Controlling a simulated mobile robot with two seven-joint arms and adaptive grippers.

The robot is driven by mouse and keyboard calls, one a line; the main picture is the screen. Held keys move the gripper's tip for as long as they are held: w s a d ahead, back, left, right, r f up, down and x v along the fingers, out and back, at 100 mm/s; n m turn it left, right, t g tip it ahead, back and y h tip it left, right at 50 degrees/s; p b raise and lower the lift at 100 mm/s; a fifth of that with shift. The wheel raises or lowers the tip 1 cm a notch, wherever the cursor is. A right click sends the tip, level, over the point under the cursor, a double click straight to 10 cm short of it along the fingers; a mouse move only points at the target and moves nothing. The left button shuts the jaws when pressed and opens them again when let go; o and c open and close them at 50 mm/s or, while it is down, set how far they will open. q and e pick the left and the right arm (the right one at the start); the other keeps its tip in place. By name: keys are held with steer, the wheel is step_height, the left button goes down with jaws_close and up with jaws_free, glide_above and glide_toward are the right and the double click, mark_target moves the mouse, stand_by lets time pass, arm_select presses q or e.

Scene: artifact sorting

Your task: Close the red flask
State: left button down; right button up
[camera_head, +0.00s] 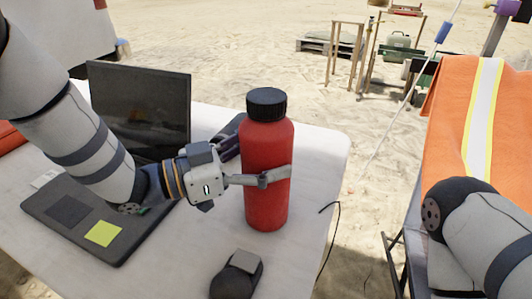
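The red flask (266,205) stands upright on the white table, right of the laptop. Its black ribbed cap (266,104) sits on top of its neck; whether it is screwed tight cannot be told. My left gripper (262,170) reaches in from the left and is shut on the flask's body. One finger lies across the front of the flask; the other goes behind it and its tip is hidden. My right arm shows at the lower right, but its gripper is out of view.
An open laptop (138,105) with a yellow note (103,233) lies left of the flask. A dark mouse-like object (236,277) is in front. The white table (318,140) ends just right of the flask. An orange cloth (455,110) hangs at the right, beyond a sandy gap.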

arm_select(q)
steer(key=shift+c, duration=1.1)
jaws_free()
steer(key=shift+r, duration=0.15)
steer(key=v, duration=1.2)
